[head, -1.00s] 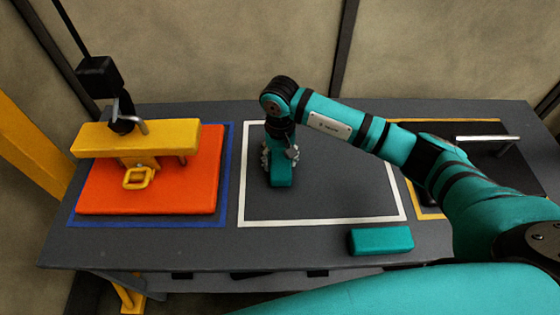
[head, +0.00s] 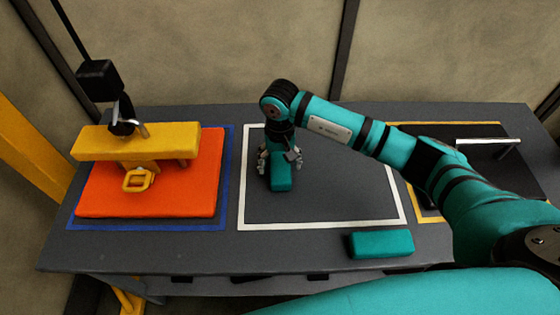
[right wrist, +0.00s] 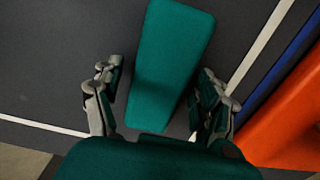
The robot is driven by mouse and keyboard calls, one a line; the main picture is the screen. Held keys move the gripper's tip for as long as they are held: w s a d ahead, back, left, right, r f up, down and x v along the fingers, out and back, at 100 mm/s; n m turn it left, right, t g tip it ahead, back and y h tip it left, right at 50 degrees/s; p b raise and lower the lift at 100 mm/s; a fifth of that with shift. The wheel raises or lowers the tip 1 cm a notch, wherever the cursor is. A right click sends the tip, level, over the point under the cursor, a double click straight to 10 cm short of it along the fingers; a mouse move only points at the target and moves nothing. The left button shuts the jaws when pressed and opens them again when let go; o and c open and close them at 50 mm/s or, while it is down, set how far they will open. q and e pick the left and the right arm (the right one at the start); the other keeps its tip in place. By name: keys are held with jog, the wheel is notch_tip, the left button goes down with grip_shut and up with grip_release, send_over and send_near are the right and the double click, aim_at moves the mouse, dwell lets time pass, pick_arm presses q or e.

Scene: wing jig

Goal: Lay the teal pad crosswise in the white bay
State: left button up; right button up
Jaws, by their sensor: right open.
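A teal pad (head: 281,182) lies inside the white bay (head: 320,225), a white outline on the dark table, near its left side. Its long side runs from back to front in the head view. My right gripper (head: 280,158) is low over this pad, fingers open on either side of it. In the right wrist view, the pad (right wrist: 170,65) lies between the open fingers of the gripper (right wrist: 158,88), with gaps on both sides. A second teal pad (head: 381,242) lies at the table's front edge, just outside the bay. My left gripper is not in view.
Left of the bay, an orange slab (head: 110,195) lies in a blue outline, with a yellow bar (head: 135,143) and a hanging hook (head: 122,112) above it. A yellow-outlined area with a dark plate and metal handle (head: 488,142) is at right. The bay's right half is clear.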

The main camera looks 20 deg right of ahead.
aim_at(280, 161)
notch_tip(280, 161, up, 12)
jog(key=b, duration=0.1)
jog(key=shift+f, duration=0.1)
